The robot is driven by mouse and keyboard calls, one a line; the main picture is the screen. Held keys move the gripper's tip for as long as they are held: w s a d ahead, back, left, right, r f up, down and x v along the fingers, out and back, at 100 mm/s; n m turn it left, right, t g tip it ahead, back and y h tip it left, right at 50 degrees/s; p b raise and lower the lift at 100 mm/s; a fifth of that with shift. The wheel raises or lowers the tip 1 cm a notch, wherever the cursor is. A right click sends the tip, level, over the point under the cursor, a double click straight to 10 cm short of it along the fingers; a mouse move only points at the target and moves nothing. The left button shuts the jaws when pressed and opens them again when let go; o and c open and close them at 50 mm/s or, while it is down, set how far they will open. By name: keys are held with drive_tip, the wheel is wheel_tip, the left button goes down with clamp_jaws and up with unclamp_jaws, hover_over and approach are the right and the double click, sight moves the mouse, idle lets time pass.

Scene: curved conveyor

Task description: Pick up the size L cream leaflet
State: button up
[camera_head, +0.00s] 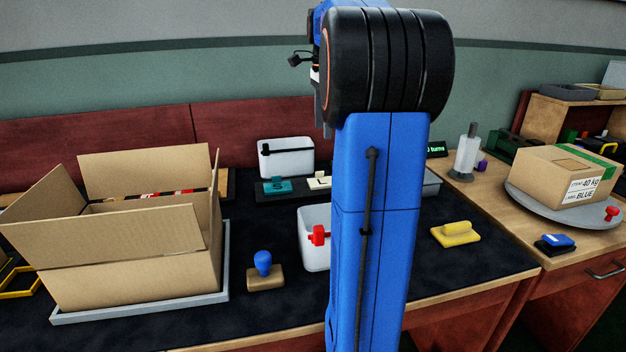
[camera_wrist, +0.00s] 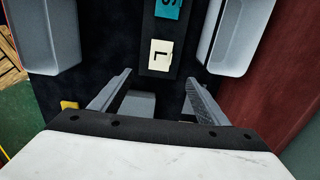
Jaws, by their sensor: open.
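The cream leaflet (camera_wrist: 161,58) marked L lies on a dark rack in the wrist view, just beyond my fingertips. It also shows, partly hidden by my arm, in the head view (camera_head: 317,184). A teal leaflet (camera_head: 277,186) marked S lies beside it, and its edge shows at the top of the wrist view (camera_wrist: 168,8). My gripper (camera_wrist: 158,78) is open, its two fingers apart with no leaflet between them. The cream leaflet appears roughly in line with the gap. Height above the rack is hard to tell. In the head view my arm hides the gripper.
White bins (camera_wrist: 48,45) and (camera_wrist: 233,38) flank the rack in the wrist view. An open carton (camera_head: 130,275) stands left on a grey tray. A blue-knobbed stamp (camera_head: 264,270) and yellow tool (camera_head: 456,234) are on the dark mat. A closed box (camera_head: 545,178) is at right.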

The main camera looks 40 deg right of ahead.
hover_over(321, 182)
drive_tip(key=f, duration=1.1)
drive_tip(key=shift+d+f, duration=0.2)
drive_tip(key=shift+f, duration=0.15)
drive_tip(key=shift+w+a+f, duration=0.15)
drive_tip(key=shift+f, duration=2.4)
drive_tip(key=shift+c, duration=0.6)
drive_tip(key=c, duration=1)
